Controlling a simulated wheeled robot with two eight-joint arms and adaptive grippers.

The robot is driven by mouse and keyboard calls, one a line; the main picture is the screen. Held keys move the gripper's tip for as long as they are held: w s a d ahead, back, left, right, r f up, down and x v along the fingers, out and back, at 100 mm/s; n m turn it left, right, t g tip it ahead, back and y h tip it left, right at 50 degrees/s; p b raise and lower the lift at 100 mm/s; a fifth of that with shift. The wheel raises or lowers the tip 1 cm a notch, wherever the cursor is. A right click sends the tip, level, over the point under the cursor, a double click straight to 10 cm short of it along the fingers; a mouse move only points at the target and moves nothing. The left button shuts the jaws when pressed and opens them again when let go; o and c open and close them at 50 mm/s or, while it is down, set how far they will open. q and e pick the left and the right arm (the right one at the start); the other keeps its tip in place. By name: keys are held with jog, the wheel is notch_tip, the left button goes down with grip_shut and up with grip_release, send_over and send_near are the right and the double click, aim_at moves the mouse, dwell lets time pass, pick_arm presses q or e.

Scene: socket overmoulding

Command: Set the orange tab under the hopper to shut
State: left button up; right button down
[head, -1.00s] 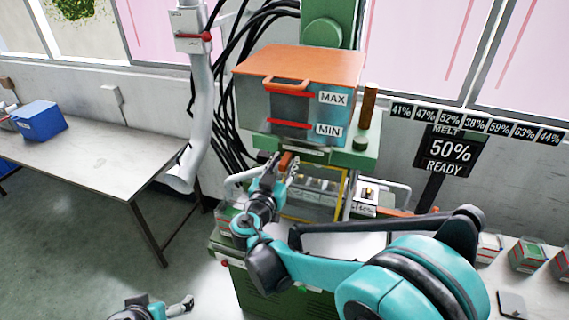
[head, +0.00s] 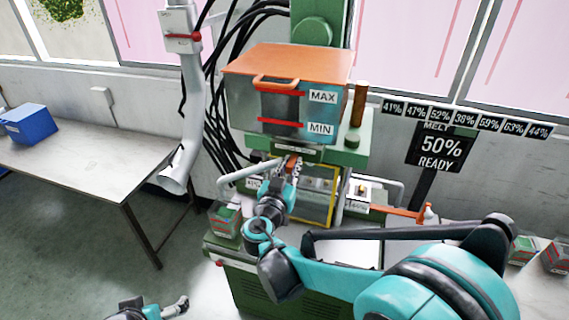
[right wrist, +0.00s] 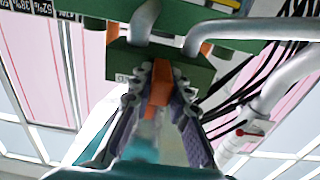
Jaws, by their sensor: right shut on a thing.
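The hopper (head: 283,100) is a box with an orange lid and MAX and MIN marks, on top of the green machine. The orange tab (right wrist: 161,84) hangs below the hopper's green underside, and in the right wrist view it lies between my gripper's two fingers. My right gripper (right wrist: 160,92) is shut on the tab. In the head view the right gripper (head: 291,168) is just under the hopper and covers most of the tab. My left gripper (head: 181,303) shows only partly at the bottom edge; its jaws are too small to judge.
A yellow-framed guard (head: 331,200) and grey tube handles stand close by the right gripper. A display (head: 441,150) reads 50% READY. A grey table (head: 90,160) with a blue bin (head: 28,123) is at left. A grey duct (head: 193,110) hangs beside the hopper.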

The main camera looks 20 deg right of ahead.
jog(key=shift+a, duration=0.1)
jog(key=c, duration=1.4)
grip_release()
jog(key=shift+c, duration=0.2)
jog(key=v, duration=1.2)
